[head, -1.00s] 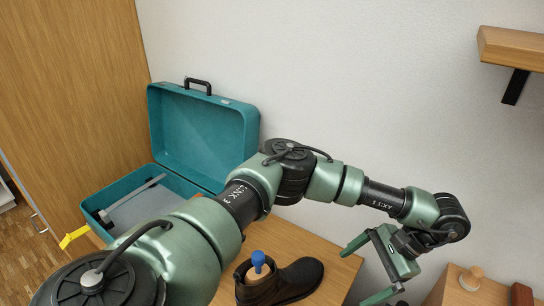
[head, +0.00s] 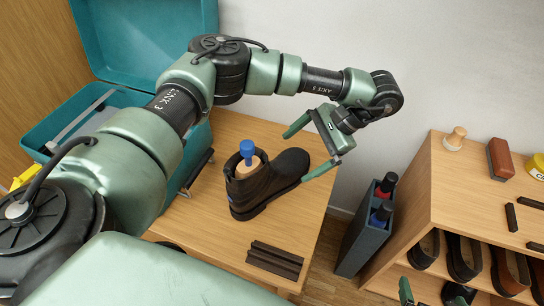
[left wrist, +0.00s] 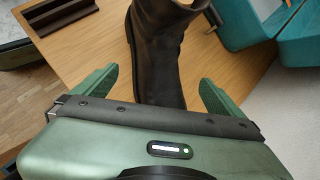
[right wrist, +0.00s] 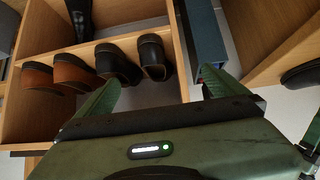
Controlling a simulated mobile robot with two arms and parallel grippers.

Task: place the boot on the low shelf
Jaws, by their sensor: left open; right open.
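The dark boot (head: 268,182) stands upright on the wooden table, with a blue-knobbed shoe tree (head: 248,152) in its opening and its toe pointing right. My left gripper (head: 297,156) is open near the toe, one finger on each side in the picture; contact is not clear. In the left wrist view the boot (left wrist: 158,45) runs between the open fingers, partly hidden by the gripper body. The wooden shelf unit (head: 428,195) at right holds shoes in its lower compartments. My right gripper (right wrist: 160,85) is open and empty in front of them.
Dark strips (head: 275,260) lie on the table's front part. A grey bin (head: 352,240) with bottles stands between table and shelf unit. A brush (head: 500,160) and a tin (head: 537,166) sit on top of the unit.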

